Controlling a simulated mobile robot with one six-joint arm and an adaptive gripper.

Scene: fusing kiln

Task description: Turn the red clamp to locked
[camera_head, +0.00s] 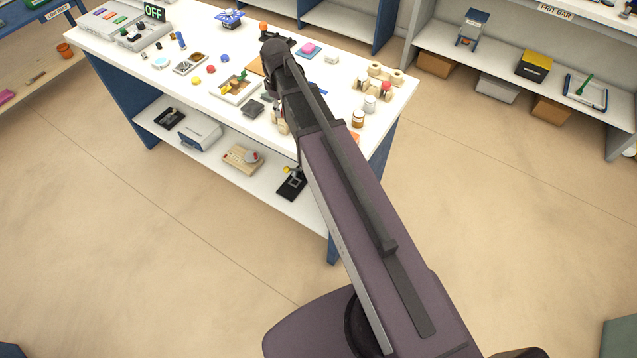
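I cannot make out the red clamp for certain. A small red piece (358,86) sits among beige blocks and rolls at the right of the white table (318,62), and a small red round piece (211,69) lies left of my arm. Both are too small to tell their shape or setting. My gripper (272,46) is at the far end of my dark arm, over the back middle of the table. Its fingers are too small and dark to tell whether they are open. My arm hides part of the tabletop.
A grey unit with an OFF sign (154,12) is at the table's left end. Jars (358,118), trays (236,90) and small pieces crowd the top. A lower shelf (222,175) holds boxes. Shelving with a FRIT BAR sign (555,11) stands right. The floor between is clear.

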